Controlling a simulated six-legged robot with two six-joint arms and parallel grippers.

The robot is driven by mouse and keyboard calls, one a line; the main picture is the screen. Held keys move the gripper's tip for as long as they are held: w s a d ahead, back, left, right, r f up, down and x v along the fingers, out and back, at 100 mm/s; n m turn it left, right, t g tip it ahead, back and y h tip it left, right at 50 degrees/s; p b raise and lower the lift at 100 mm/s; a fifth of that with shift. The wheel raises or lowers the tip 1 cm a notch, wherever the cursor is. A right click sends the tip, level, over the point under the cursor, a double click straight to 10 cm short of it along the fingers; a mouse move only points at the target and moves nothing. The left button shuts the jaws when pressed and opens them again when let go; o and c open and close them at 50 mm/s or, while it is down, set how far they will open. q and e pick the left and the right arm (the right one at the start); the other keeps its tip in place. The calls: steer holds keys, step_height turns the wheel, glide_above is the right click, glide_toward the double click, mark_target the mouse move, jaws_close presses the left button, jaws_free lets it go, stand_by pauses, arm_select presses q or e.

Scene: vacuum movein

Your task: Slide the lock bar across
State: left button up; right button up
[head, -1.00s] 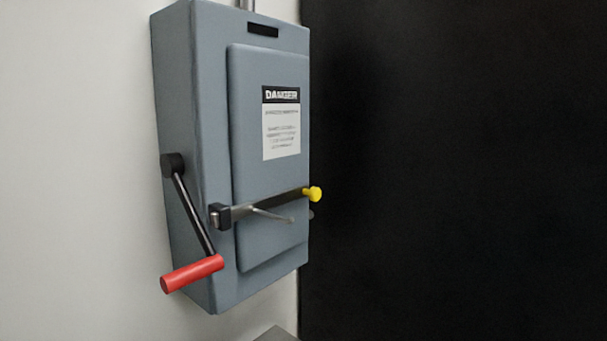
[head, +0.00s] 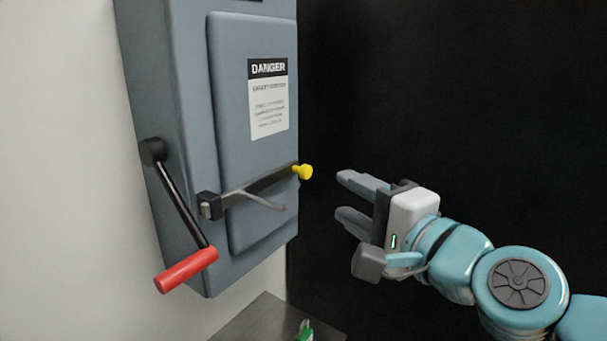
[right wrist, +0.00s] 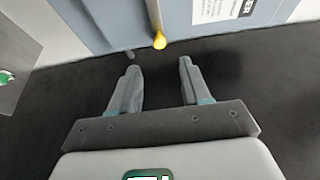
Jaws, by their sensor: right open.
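The lock bar (head: 267,183) is a dark flat bar lying across the front of a grey electrical box (head: 180,120). Its right end carries a yellow knob (head: 303,172), and its left end sits at a dark bracket (head: 209,205). My right gripper (head: 346,197) is open and empty, to the right of the knob and apart from it, with its fingers pointing left toward the box. In the right wrist view the yellow knob (right wrist: 159,41) shows beyond and between the two open fingertips (right wrist: 159,65). My left gripper is not in view.
A black lever with a red handle (head: 186,270) hangs on the box's left side. A thin grey rod (head: 262,202) sticks out below the bar. A grey surface with a green item (head: 304,330) is below. Dark open space lies right of the box.

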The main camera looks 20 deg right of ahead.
mark_target(308, 174)
steer(key=x, duration=0.6)
steer(key=b+x, duration=0.1)
steer(key=x, duration=0.5)
steer(key=shift+w+d+f, duration=0.15)
steer(key=shift+d+f, duration=0.05)
steer(key=shift+s+r, duration=0.2)
steer(key=shift+s, duration=0.05)
steer(key=shift+w+a+f, duration=0.1)
steer(key=shift+w, duration=0.1)
steer(key=c, duration=0.4)
jaws_close()
steer(key=shift+s+a+p, duration=1.05)
steer(key=shift+a+p, duration=0.15)
steer(key=shift+a, duration=0.15)
steer(key=shift+w+d+f, duration=0.1)
steer(key=shift+f, duration=0.05)
steer(key=shift+o, duration=1.2)
jaws_free()
steer(key=shift+o, duration=0.8)
steer(key=shift+s, duration=0.3)
steer(key=shift+w, duration=0.15)
steer(key=shift+s, duration=0.2)
steer(key=p+v, duration=0.3)
steer(key=v, duration=1.3)
